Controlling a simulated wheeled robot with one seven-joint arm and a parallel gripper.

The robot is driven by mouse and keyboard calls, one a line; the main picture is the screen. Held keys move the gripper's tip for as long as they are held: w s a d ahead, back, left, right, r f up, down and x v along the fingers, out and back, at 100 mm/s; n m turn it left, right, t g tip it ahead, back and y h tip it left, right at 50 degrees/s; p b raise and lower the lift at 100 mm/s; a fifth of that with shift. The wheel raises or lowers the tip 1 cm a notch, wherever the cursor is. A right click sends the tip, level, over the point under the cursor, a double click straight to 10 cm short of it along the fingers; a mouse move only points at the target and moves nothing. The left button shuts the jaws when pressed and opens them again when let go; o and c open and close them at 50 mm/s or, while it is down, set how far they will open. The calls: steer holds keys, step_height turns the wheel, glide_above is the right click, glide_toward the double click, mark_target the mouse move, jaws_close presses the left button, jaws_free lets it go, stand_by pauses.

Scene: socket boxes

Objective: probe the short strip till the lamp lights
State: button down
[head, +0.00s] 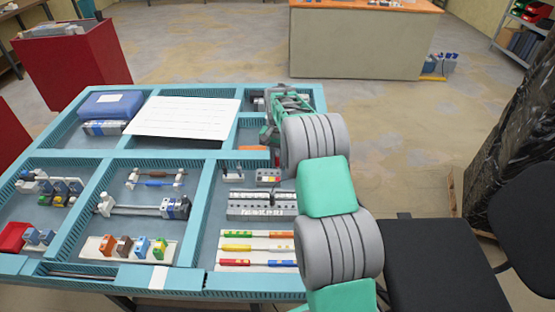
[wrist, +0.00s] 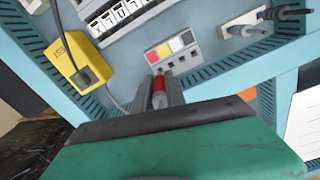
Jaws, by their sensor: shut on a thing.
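My gripper (wrist: 161,93) is shut on a red probe (wrist: 159,87) in the wrist view. The probe's tip points at the near edge of the short strip (wrist: 184,62); I cannot tell whether it touches. The short strip is grey, with yellow, red and pale squares and a row of dark holes. It also shows in the head view (head: 268,178), left of my arm. A yellow box marked TEST (wrist: 66,50) stands at the left of the wrist view, with a dark cable. I cannot make out a lit lamp. In the head view my gripper (head: 269,133) is partly hidden.
A long socket strip (wrist: 122,14) lies beside the short one. Coloured bars (head: 257,247) lie nearer in the same compartment. Blue walls (wrist: 285,52) edge it. A white sheet (head: 185,117) covers another compartment.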

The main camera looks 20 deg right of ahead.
steer(key=shift+s+f, duration=0.1)
stand_by(0.3)
steer(key=shift+a+f, duration=0.1)
steer(key=shift+f, duration=0.15)
steer(key=c, duration=1.9)
jaws_free()
jaws_close()
steer(key=shift+f+b, duration=0.8)
steer(key=shift+f, duration=0.15)
